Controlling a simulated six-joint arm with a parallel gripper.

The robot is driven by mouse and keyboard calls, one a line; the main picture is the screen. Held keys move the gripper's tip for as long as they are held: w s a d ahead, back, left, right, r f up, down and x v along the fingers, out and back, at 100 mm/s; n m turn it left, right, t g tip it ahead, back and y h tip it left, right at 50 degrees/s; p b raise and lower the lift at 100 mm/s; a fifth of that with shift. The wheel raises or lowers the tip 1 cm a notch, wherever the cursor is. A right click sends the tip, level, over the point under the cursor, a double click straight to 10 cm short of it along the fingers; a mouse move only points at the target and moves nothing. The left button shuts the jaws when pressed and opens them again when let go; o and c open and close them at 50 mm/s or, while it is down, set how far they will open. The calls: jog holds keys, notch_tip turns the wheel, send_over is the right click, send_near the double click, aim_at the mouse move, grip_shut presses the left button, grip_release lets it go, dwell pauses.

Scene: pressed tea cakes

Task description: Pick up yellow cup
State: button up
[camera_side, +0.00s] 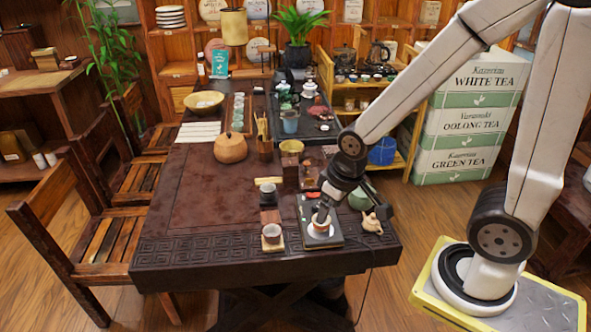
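A small yellow cup (291,147) stands on the dark table, to the right of the wooden holder with upright tools. My gripper (321,218) points down near the table's front right, well in front of the yellow cup and apart from it. Its tip is over a small pale and reddish round piece (320,230) on a flat black tray (331,240). The fingers are small and dark here, so I cannot tell whether they are open or touching that piece.
Small cups (267,191) (272,232) stand left of the gripper. A round orange-brown pot (230,148), a tool holder (265,147) and a tan figurine (372,223) are also on the table (190,200). Its left front is clear.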

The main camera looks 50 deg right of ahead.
jog(key=shift+o, duration=1.2)
jog(key=w+d+f+m+g, duration=0.2)
jog(key=w+d+f+m, duration=0.8)
jog(key=d+f+m, duration=0.2)
jog(key=shift+d+f+m+g, duration=0.35)
jog(key=shift+d+m, duration=0.15)
jog(key=shift+m, duration=0.3)
jog(key=shift+f, duration=0.1)
jog(key=shift+f, duration=1.15)
